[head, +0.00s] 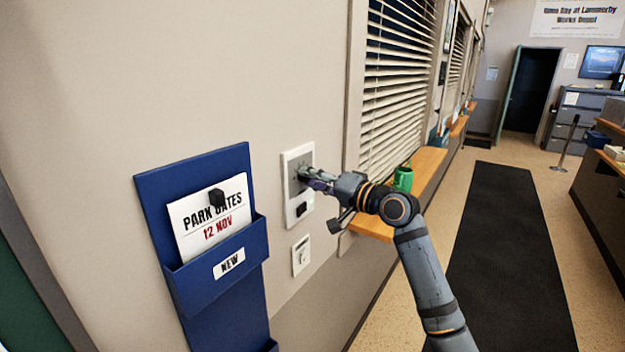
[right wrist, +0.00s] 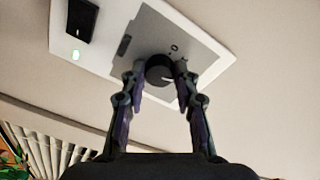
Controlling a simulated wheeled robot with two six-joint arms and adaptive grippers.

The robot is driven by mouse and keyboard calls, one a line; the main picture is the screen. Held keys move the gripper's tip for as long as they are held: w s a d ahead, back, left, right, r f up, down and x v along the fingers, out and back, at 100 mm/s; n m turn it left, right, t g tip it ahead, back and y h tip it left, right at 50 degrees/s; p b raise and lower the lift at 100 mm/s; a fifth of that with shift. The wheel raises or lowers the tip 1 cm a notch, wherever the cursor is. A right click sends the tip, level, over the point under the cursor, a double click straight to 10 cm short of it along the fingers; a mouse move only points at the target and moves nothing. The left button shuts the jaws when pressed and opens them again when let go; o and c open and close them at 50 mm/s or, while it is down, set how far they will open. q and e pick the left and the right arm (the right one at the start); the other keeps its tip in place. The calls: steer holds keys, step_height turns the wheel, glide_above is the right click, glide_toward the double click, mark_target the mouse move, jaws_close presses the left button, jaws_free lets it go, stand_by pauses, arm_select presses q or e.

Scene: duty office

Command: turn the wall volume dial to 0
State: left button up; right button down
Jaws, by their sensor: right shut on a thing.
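The volume dial (right wrist: 160,70) is a dark round knob with a light pointer line, on a grey plate within a white wall panel (head: 289,158). In the right wrist view a small 0 mark shows on the plate beside the knob, and the pointer line does not point at it. My right gripper (right wrist: 160,76) is shut on the dial, one finger on each side. In the head view my right gripper (head: 303,174) reaches the panel and hides the dial. My left gripper is not in view.
A black switch (head: 301,209) is low on the same panel, and a small white wall plate (head: 301,255) is below it. A blue document holder (head: 190,270) hangs to the left.

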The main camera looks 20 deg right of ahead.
steer(key=shift+f+n+b, duration=0.2)
steer(key=shift+n+b, duration=0.5)
steer(key=shift+b, duration=0.2)
steer(key=n+b, duration=0.4)
steer(key=n, duration=0.1)
steer(key=shift+d+f+t+b, duration=0.1)
steer(key=shift+f+t+b, duration=0.1)
steer(key=shift+t+b, duration=0.15)
steer(key=n+y+b, duration=0.1)
steer(key=n+b, duration=0.2)
steer(key=n, duration=0.2)
steer(key=shift+b, duration=0.35)
steer(key=shift+w+r+n+b, duration=0.1)
steer(key=shift+n+b, duration=0.85)
steer(key=shift+n, duration=0.75)
steer(key=c, duration=1)
jaws_free()
steer(key=shift+r, duration=0.1)
